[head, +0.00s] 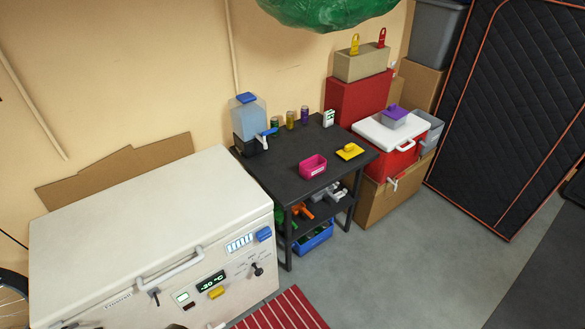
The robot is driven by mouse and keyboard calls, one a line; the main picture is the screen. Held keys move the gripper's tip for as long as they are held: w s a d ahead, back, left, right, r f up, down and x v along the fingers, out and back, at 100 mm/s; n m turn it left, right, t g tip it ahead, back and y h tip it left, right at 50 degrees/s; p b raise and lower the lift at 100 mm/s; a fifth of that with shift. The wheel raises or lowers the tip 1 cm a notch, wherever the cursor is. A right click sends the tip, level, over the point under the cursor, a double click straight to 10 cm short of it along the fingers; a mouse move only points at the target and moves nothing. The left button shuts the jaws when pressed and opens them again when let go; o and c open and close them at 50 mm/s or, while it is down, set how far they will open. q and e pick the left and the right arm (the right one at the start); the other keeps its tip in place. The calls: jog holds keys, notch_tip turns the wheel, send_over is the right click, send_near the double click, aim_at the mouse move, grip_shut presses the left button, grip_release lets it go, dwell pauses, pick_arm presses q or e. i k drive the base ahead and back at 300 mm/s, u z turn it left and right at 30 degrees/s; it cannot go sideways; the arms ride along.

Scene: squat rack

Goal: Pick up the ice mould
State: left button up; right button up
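A small pink open-topped box with a pale label on its front, which looks like the ice mould (313,166), sits upright on the black table (283,180) near its front edge. A yellow lid-like piece with a knob (349,151) lies to its right on the same tabletop, apart from it. A grey box with a purple lid (394,116) stands on the white cooler lid farther right; I cannot tell whether it is a mould too. The inside of the pink box is too small to make out. Neither of my grippers shows clearly in the head view.
A white chest freezer (140,235) fills the lower left. A blue-topped water dispenser (249,122) and several small cans stand at the table's back. A red cooler (388,150) is right of the table. Grey floor (400,260) is free in front.

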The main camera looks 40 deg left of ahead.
aim_at(312, 167)
jog(key=u, duration=1.7)
